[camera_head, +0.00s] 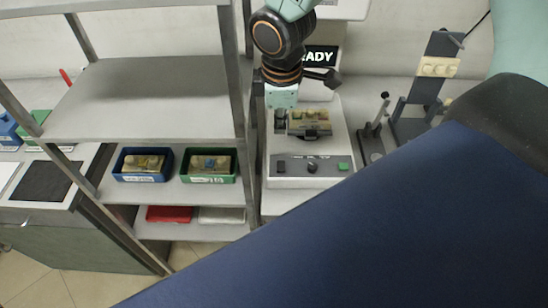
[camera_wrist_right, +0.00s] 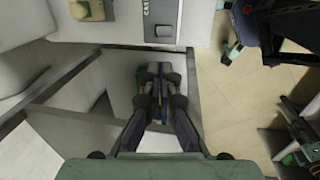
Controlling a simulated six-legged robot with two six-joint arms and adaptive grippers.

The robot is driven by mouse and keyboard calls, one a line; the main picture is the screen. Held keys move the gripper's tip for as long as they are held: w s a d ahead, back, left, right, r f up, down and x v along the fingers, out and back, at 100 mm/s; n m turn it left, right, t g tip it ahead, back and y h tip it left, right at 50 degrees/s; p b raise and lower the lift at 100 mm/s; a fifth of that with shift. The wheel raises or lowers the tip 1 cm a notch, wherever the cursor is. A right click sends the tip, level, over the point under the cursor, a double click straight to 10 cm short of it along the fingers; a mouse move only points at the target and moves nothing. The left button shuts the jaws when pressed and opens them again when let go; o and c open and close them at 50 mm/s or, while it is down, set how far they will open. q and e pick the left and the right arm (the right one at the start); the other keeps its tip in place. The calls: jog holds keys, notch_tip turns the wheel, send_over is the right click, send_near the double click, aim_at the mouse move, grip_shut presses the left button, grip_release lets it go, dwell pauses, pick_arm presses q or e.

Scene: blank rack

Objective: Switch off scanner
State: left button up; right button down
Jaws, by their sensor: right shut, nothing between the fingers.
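The scanner (camera_head: 324,183) is a pale grey machine on the bench right of the metal rack. Its dark screen (camera_head: 321,56) shows the letters "ADY", the rest hidden by my right arm. The front panel has a black switch (camera_head: 281,166), a dark knob (camera_head: 312,168) and a green button (camera_head: 343,166). A blank in a holder (camera_head: 312,121) sits on its platform. My right gripper (camera_head: 281,122) points down over the scanner's left side, shut and empty. In the right wrist view its fingers (camera_wrist_right: 158,72) are together, below the panel's black switch (camera_wrist_right: 165,31). My left gripper is out of view.
The rack (camera_head: 150,85) stands at left, with a blue bin (camera_head: 142,179) and a green bin (camera_head: 224,181) holding blanks. A red tray (camera_head: 169,214) lies below. A stand (camera_head: 376,130) is right of the scanner. A dark blue surface covers the lower right.

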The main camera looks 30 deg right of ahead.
jog(key=d, duration=0.1)
jog(key=b, duration=0.5)
send_near(280, 163)
jog(key=f, duration=0.5)
jog(key=shift+w+d+f, duration=0.2)
jog(key=shift+w+f, duration=0.05)
jog(key=shift+w, duration=0.1)
jog(key=shift+d+f+b, duration=0.1)
jog(key=shift+f+b, duration=0.25)
jog(key=shift+f, duration=0.05)
jog(key=shift+w+d+f, duration=0.1)
jog(key=shift+d+f, duration=0.1)
jog(key=shift+f, duration=0.05)
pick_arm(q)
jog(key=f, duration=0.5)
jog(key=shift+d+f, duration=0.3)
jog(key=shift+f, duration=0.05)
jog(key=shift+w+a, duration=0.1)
pick_arm(e)
jog(key=shift+a, duration=0.2)
